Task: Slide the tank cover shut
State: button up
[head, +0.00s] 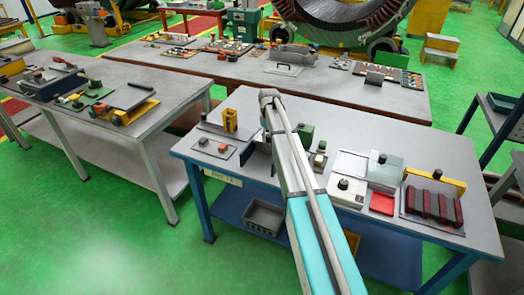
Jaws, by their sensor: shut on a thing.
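My arm reaches over the blue-legged workbench, and my gripper (267,136) points down at its far end, small, dark and mostly hidden by my own arm. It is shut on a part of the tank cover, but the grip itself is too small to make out. Just below it is a dark blue-grey box-like tank (257,163), partly covered by my arm. How far the cover lies over the tank cannot be seen.
On the same bench (470,225) stand a yellow block (230,120), a white box with a black knob (346,192), a pale clear box (385,174), a red tray (382,203) and a rack of dark red bars (433,204). More loaded tables stand left and behind.

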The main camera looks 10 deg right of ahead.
jog(key=shift+w+d, duration=0.7)
jog(key=shift+w, duration=0.2)
jog(key=o, duration=0.8)
jog(key=shift+r, duration=0.1)
jog(key=shift+r+p, duration=2.95)
jog(key=shift+p, duration=0.05)
jog(key=shift+s+a, duration=0.1)
jog(key=shift+s, duration=0.35)
jog(key=s+a+m, duration=0.1)
jog(key=s+a, duration=0.1)
jog(key=s, duration=1)
jog(key=s+a+m, duration=0.2)
jog(key=s, duration=1)
jog(key=s+a+m, duration=0.1)
jog(key=s+a, duration=0.1)
jog(key=s, duration=1)
jog(key=shift+s+a+m, duration=0.2)
jog(key=shift+s+m, duration=0.2)
